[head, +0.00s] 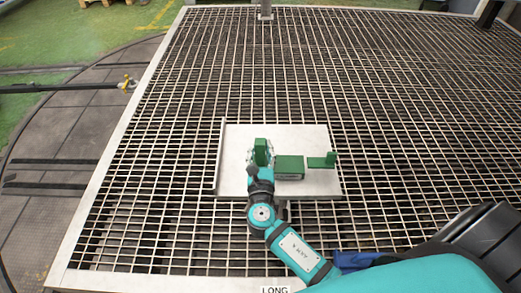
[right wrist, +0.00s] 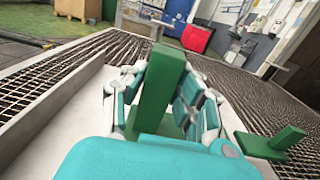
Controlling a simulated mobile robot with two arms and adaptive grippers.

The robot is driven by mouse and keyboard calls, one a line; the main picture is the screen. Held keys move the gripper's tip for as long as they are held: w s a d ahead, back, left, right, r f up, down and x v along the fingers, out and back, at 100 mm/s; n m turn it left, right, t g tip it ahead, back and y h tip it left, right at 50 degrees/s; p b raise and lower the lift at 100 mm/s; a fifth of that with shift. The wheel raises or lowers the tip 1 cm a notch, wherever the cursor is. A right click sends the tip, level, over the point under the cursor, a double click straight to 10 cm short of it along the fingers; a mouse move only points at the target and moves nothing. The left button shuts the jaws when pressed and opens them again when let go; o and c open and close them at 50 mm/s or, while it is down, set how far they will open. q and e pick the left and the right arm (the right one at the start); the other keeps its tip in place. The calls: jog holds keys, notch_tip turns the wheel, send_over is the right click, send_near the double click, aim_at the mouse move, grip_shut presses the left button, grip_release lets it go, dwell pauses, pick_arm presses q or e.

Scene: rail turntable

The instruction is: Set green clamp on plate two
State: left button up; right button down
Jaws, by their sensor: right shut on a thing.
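A green clamp (head: 261,148) stands upright above the pale metal plate (head: 235,183). In the right wrist view, the clamp's tall post (right wrist: 158,92) is between the fingers of my right gripper (right wrist: 158,98). In the head view, my right gripper (head: 261,165) is shut on it at the plate's left part. Whether the clamp touches the plate is hidden. A second green piece (head: 321,162), flat with a short upright, lies at the right and also shows in the right wrist view (right wrist: 272,145). My left gripper is not in view.
A green block (head: 290,166) sits between the two green pieces. The plate lies on a wide metal grating (head: 400,120) with gaps. A pale frame edge (head: 120,150) borders it at left. The grating around the plate is clear. A yellow-tipped bar (head: 127,84) is outside at left.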

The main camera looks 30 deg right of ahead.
jog(key=c, duration=1)
grip_release()
jog(key=shift+c, duration=0.2)
jog(key=shift+r, duration=0.1)
jog(key=shift+s+a, duration=0.1)
jog(key=shift+s, duration=0.15)
jog(key=b+v, duration=0.1)
jog(key=v, duration=1)
jog(key=shift+s, duration=0.2)
jog(key=shift+a, duration=0.15)
